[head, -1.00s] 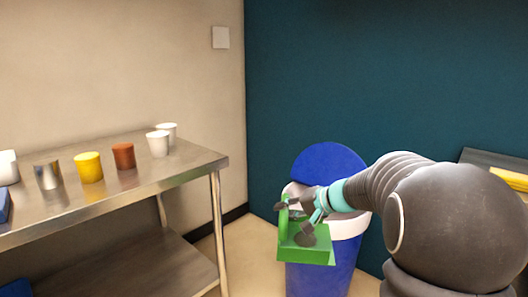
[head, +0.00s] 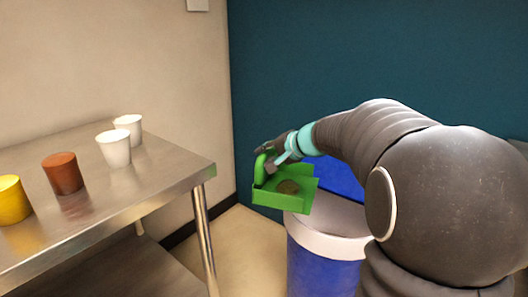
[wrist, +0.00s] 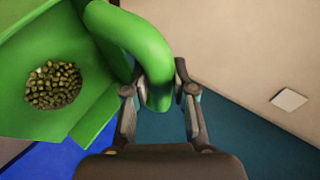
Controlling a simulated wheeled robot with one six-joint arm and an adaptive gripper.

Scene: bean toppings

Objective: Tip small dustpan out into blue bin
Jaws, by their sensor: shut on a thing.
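The small dustpan (head: 270,197) is bright green and hangs in the air near the left side of the blue bin (head: 318,262). My gripper (head: 272,168) is shut on its curved handle; the wrist view shows the handle (wrist: 150,50) between the two fingers (wrist: 160,95). A small pile of greenish beans (wrist: 53,85) lies in the pan and also shows as a dark heap in the head view (head: 288,187). The bin has a whitish rim (head: 312,236) and a raised blue lid (head: 340,177), partly hidden by my arm. The pan looks roughly level.
A steel table (head: 140,200) stands at the left with two white cups (head: 115,149), a red-brown cup (head: 62,174) and a yellow cup (head: 12,200). Bare floor (head: 240,240) lies between table and bin. A teal wall (head: 300,60) is behind.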

